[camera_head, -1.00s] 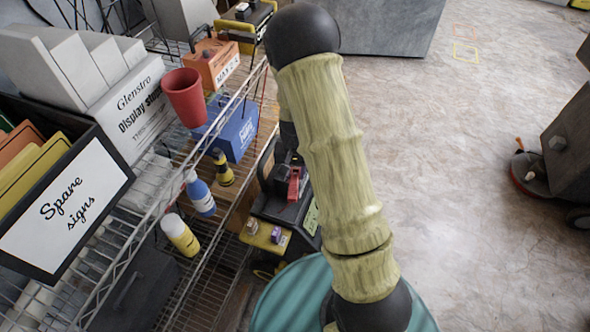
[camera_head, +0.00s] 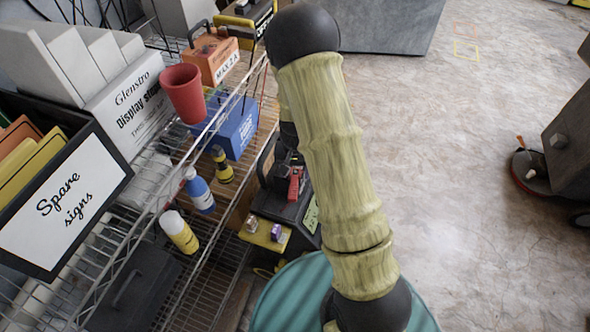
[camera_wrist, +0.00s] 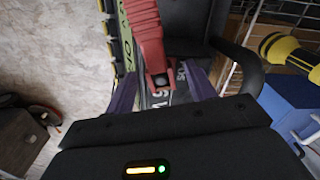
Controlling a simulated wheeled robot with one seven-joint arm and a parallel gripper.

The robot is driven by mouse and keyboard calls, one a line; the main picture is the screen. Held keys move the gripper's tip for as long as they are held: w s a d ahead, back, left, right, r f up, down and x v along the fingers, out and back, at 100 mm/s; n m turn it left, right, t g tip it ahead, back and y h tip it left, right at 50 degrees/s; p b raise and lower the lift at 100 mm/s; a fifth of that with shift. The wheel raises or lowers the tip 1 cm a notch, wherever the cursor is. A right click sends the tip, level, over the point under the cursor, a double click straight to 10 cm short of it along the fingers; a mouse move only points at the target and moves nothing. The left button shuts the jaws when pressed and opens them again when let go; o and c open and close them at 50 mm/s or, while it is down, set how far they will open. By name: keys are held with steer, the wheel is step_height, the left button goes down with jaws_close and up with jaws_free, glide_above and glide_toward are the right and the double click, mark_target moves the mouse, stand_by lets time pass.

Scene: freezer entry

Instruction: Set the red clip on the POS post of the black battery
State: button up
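A red clip (camera_head: 295,184) sits upright on a black unit with a yellow ledge (camera_head: 306,218), left of my arm. In the wrist view the red clip (camera_wrist: 150,42) lies between the two purple fingers of my gripper (camera_wrist: 161,82), with visible gaps at both sides. The gripper is open; in the head view my arm mostly hides it. A black battery-like box with yellow ends (camera_head: 246,22) stands on the upper shelf at the back; its posts and any POS mark are too small to make out.
An orange box with a handle (camera_head: 211,58), a red cup (camera_head: 184,93), a blue box (camera_head: 238,130), bottles and a yellow-black torch (camera_head: 222,165) crowd the wire shelf. The black unit's handle (camera_wrist: 250,58) stands close right of my gripper. Open floor (camera_head: 450,190) lies to the right.

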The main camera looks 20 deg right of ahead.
mark_target(295, 174)
step_height(295, 174, up, 17)
steer(key=p, duration=0.2)
steer(key=shift+r, duration=0.2)
stand_by(0.5)
stand_by(0.7)
steer(key=s+r+n+t+p, duration=0.2)
steer(key=s+r+n+p, duration=0.2)
steer(key=s+r+p, duration=0.7)
steer(key=s+r, duration=0.2)
steer(key=s, duration=0.1)
steer(key=shift+r+t, duration=0.3)
steer(key=shift+r, duration=0.1)
